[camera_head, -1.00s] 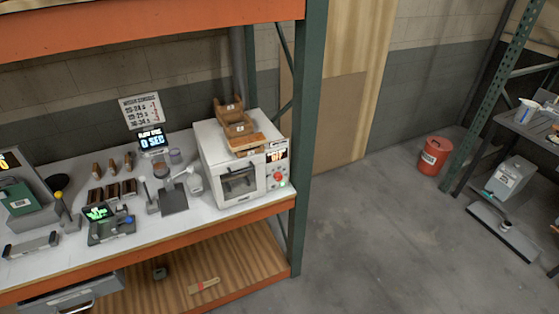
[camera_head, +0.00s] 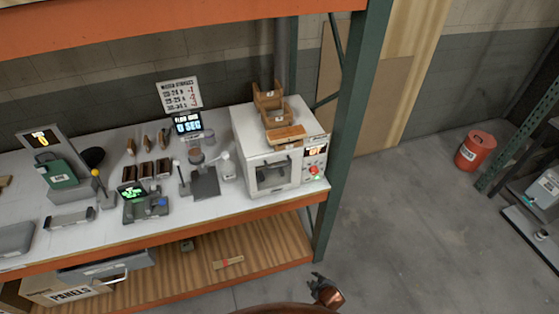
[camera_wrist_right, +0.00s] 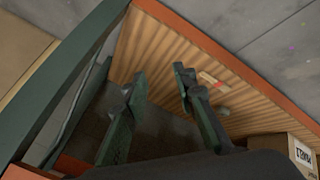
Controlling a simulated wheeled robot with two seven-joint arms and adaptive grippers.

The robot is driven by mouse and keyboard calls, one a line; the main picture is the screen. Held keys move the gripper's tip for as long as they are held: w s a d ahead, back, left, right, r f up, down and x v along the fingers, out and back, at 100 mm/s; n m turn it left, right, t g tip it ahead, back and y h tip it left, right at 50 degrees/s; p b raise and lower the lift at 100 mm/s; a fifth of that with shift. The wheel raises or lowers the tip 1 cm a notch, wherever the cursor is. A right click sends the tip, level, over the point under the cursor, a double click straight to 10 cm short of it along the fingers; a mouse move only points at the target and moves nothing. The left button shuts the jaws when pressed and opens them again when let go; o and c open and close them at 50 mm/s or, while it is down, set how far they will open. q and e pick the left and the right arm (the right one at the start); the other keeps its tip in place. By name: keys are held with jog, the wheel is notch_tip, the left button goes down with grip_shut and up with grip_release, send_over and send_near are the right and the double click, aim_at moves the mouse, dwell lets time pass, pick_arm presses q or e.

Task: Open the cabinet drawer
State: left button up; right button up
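A grey metal drawer unit (camera_head: 130,259) with a pale handle (camera_head: 114,279) hangs under the bench top at the lower left of the head view. Its front is partly cut by the frame and by a box below it. I cannot tell whether it is pulled out. My right gripper (camera_head: 322,284) is at the bottom middle of the head view, right of the lower shelf and well away from the drawer handle. In the wrist view the right gripper (camera_wrist_right: 158,82) has its two fingers spread with nothing between them. My left gripper is not in view.
A box marked PANELS (camera_head: 60,294) stands by the drawer. The wooden lower shelf (camera_head: 270,245) holds a small red-tipped tool (camera_head: 228,262). A green rack post (camera_head: 350,150) rises beside the right gripper. A red bucket (camera_head: 474,151) stands on open floor at right.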

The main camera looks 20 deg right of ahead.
jog(key=w+a+r+n+t+p, duration=0.1)
jog(key=w+a+r+n+t, duration=0.1)
jog(key=w+r, duration=0.55)
jog(key=w+a+r+n+t+p, duration=0.1)
jog(key=w+r, duration=0.4)
jog(key=r, duration=0.6)
jog(key=n+t+p, duration=0.4)
jog(key=n+t, duration=0.1)
jog(key=n, duration=0.1)
send_near(280, 166)
jog(key=x, duration=0.3)
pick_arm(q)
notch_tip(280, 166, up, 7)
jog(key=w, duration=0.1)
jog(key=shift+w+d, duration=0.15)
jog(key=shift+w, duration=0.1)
pick_arm(e)
jog(key=shift+y, duration=0.3)
jog(key=x, duration=0.7)
jog(key=shift+w+d+f, duration=0.15)
jog(key=shift+w+f, duration=0.05)
jog(key=shift+w, duration=0.05)
jog(key=shift+c, duration=0.4)
grip_shut()
